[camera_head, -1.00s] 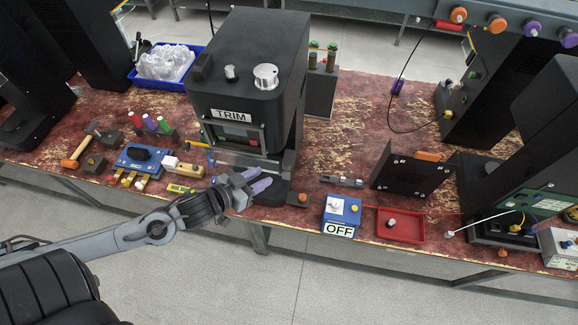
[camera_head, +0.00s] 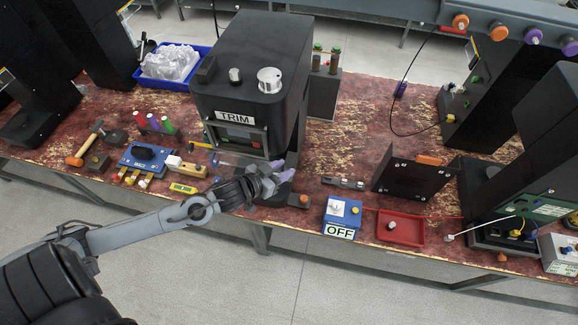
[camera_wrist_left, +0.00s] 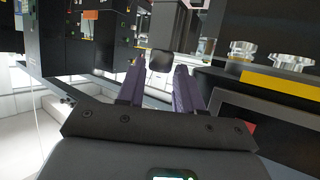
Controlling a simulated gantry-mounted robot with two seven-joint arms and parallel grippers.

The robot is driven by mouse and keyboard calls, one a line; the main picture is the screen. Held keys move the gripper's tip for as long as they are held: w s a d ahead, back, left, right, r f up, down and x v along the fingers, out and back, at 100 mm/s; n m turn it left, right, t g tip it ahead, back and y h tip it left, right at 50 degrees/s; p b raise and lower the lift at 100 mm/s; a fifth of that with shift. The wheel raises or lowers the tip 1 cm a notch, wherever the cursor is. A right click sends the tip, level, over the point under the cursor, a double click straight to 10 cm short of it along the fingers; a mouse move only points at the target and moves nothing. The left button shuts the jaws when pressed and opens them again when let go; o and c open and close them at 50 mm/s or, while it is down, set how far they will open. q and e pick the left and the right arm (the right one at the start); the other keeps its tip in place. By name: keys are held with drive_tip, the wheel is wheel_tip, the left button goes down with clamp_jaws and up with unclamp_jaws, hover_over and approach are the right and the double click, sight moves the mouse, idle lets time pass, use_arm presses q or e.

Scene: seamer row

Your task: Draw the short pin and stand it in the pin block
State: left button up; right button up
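My left gripper (camera_head: 285,170) reaches in front of the dark TRIM machine (camera_head: 236,138), low at its right front corner. In the left wrist view its two purple fingers (camera_wrist_left: 158,92) are apart, with a visible gap and nothing clearly held between them. A red-topped, a purple-topped and a green-topped pin (camera_head: 166,125) stand in a row left of the machine; I cannot tell which pin is the short one. A small dark block (camera_head: 97,161) with a hole-like top sits further left, possibly the pin block. My right gripper is not in view.
A blue fixture (camera_head: 142,158), a wooden block (camera_head: 190,170) and a hammer (camera_head: 86,143) lie left of my gripper. To the right are a blue OFF box (camera_head: 342,212), a red tray (camera_head: 408,229) and an upright black plate (camera_head: 412,178).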

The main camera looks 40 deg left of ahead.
use_arm(q)
drive_tip(key=shift+w+d+f, duration=0.1)
drive_tip(key=shift+w+f, duration=0.1)
drive_tip(key=shift+w, duration=0.25)
drive_tip(key=shift+c, duration=0.4)
clamp_jaws()
